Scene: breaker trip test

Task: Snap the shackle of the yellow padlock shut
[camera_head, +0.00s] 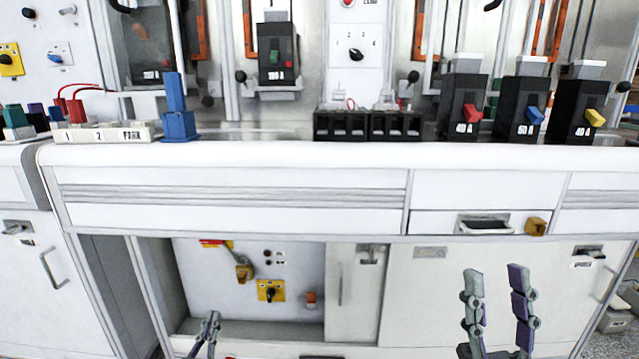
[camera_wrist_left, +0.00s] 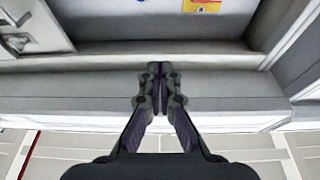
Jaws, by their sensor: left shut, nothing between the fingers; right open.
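A brass-yellow padlock-like piece (camera_head: 243,270) hangs below a red handle on the panel in the open lower bay, in the head view. Its shackle is too small to tell open or shut. My left gripper (camera_head: 212,318) is low at the front of that bay, below and left of the padlock and apart from it. In the left wrist view my left gripper (camera_wrist_left: 160,70) is shut and empty before a grey ledge; the padlock does not show there. My right gripper (camera_head: 496,272) is open and empty before the white cabinet doors at the right.
A second brass-yellow block (camera_head: 536,227) sits beside the drawer handle (camera_head: 484,224). The bay panel carries a yellow-plated rotary switch (camera_head: 270,291). The white bench edge (camera_head: 300,156) overhangs the bay. Breakers and a blue block (camera_head: 179,125) stand on the bench.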

